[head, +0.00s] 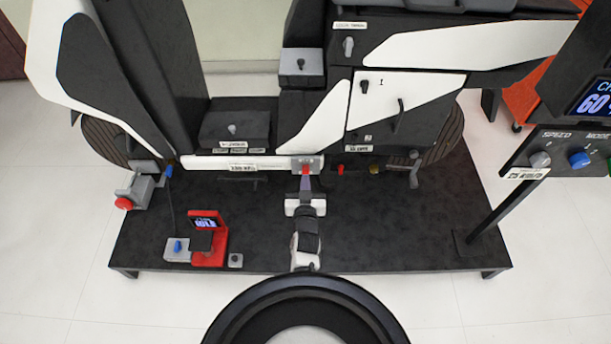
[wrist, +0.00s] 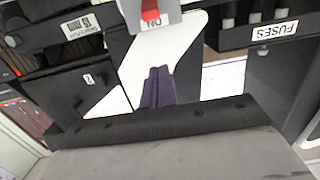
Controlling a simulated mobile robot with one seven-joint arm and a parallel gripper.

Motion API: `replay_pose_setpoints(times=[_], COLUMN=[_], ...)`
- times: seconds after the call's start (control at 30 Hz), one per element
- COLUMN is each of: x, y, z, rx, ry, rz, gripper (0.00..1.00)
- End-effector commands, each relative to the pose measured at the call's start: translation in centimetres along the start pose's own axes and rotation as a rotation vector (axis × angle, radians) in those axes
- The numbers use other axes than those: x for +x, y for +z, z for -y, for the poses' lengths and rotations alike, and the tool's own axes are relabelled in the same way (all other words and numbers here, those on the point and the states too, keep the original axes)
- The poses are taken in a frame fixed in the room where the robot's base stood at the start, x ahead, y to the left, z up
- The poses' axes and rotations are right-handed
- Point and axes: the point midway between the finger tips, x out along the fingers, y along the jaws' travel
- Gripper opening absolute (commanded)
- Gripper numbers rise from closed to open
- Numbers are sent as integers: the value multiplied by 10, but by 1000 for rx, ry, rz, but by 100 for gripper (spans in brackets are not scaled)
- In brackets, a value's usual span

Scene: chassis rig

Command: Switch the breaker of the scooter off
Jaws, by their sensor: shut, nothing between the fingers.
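The scooter's breaker is a small grey block with a red lever (head: 306,169) on the lower edge of the white and black scooter body (head: 316,130). In the wrist view the red lever (wrist: 150,11) shows at the top edge, partly cut off, on a light grey plate (wrist: 168,17) with upside-down "ON" lettering. My gripper (head: 305,182) is just below and in front of the breaker in the head view. In the wrist view its dark fingers (wrist: 157,86) are shut and empty, pointing toward the plate. I cannot tell whether the fingertips touch it.
A panel labelled "FUSES" (wrist: 272,33) is beside the breaker in the wrist view. Red and yellow knobs (head: 373,169) sit right of it in the head view. A red charger-like box (head: 209,238) stands on the black platform (head: 400,230). A control post (head: 490,205) is at right.

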Motion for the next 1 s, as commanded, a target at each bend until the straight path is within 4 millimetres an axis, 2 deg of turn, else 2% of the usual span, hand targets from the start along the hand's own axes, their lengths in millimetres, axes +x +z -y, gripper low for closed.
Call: replay_pose_setpoints(times=[0.53, 0.6, 0.7, 1.0], x=[96, 92, 88, 82], y=[-1, 16, 26, 38], z=[0, 0, 0, 0], rx=[0, 0, 0, 0], ry=[-1, 0, 0, 0], rz=[-2, 1, 0, -1], gripper=[0, 0, 0, 0])
